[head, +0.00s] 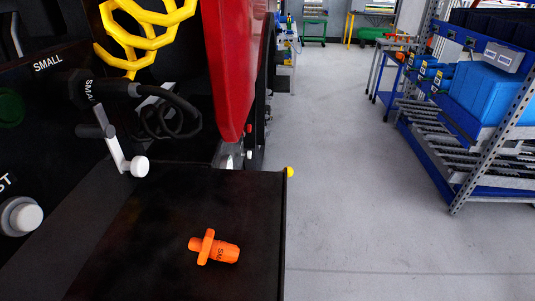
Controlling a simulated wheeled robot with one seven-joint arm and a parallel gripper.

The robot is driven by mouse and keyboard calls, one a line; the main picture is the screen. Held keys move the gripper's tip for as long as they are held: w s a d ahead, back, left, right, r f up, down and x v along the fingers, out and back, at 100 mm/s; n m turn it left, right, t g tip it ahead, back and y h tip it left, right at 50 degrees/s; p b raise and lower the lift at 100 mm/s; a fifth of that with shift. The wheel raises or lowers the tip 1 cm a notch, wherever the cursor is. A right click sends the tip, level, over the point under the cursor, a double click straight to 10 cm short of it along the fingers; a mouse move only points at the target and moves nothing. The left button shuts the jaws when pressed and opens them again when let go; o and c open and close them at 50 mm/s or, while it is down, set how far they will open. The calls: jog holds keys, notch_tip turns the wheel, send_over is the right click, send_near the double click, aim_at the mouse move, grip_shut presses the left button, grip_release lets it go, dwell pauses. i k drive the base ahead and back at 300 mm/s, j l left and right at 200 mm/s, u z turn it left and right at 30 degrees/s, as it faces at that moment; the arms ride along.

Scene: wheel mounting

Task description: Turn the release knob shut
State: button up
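No part is labelled as the release knob, so I cannot tell which one it is. A round white knob (21,216) sits on the black panel at the lower left edge, under lettering that is cut off and ends in "ST". A crank lever (118,153) with a white ball end stands out from the black machine, right of that knob. Whether either is open or shut cannot be told. My gripper is not in view.
An orange plug-like part (214,247) lies on the dark shelf (140,240). A black connector (100,88) with a cable, a yellow coil (140,30) and a red panel (232,70) are above. Blue racks (470,140) stand right; the grey floor (340,130) between is clear.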

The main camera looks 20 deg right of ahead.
aim_at(249, 155)
jog(key=i+l, duration=2.3)
jog(key=i+j+u, duration=0.05)
jog(key=j, duration=0.05)
